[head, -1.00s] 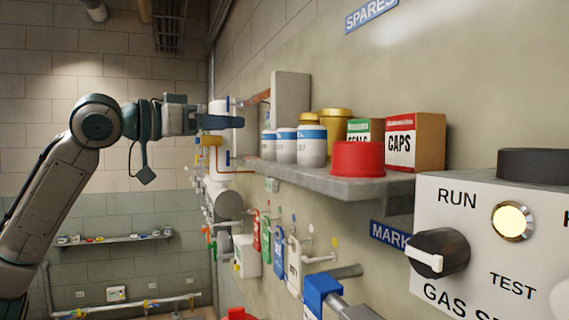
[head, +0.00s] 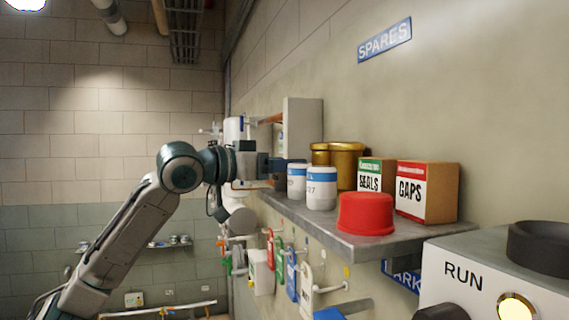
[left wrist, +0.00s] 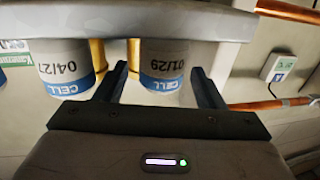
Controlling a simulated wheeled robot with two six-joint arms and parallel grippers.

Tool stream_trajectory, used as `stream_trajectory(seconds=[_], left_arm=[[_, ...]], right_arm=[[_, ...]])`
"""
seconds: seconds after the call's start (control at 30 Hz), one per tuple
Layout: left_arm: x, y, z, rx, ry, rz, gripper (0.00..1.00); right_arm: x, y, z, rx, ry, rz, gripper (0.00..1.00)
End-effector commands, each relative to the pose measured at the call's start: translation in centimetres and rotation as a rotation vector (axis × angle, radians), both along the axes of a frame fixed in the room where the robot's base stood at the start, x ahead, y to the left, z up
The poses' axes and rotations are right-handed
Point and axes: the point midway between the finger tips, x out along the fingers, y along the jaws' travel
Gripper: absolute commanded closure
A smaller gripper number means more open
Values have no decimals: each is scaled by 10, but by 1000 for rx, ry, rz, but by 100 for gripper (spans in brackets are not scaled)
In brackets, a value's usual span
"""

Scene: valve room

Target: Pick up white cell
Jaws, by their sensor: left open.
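White cells with blue bands stand in a row on the grey wall shelf (head: 372,246). In the head view I see a nearer cell (head: 321,190) and one beyond it (head: 297,184). My left gripper (head: 287,165) is at the far end of this row. In the left wrist view, which looks upside down, the open left gripper (left wrist: 158,72) has one finger on each side of a white cell marked 01/29 (left wrist: 166,58). I cannot tell whether the fingers touch it. The cell marked 04/27 (left wrist: 65,68) stands beside it, outside the fingers. My right gripper is not in view.
Gold cans (head: 347,165) stand behind the cells. A grey wall box (head: 302,130) and a copper pipe (left wrist: 275,104) are near the far end.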

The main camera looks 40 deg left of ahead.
Motion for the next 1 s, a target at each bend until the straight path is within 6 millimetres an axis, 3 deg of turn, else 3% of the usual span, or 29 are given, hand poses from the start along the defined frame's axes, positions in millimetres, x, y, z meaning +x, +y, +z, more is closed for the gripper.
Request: stream_trajectory(seconds=[0.03, 0.13, 0.5, 0.77, 1.0], left_arm=[[6, -2, 6, -3, 2, -3, 37], [16, -5, 4, -2, 1, -3, 37], [22, -7, 0, 1, 0, 0, 37], [22, -7, 0, 1, 0, 0, 86], [22, -7, 1, 1, 0, 0, 86]], right_arm=[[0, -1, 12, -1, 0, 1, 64], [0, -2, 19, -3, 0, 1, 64], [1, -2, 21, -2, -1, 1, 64], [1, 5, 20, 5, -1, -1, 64], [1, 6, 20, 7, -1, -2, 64]])
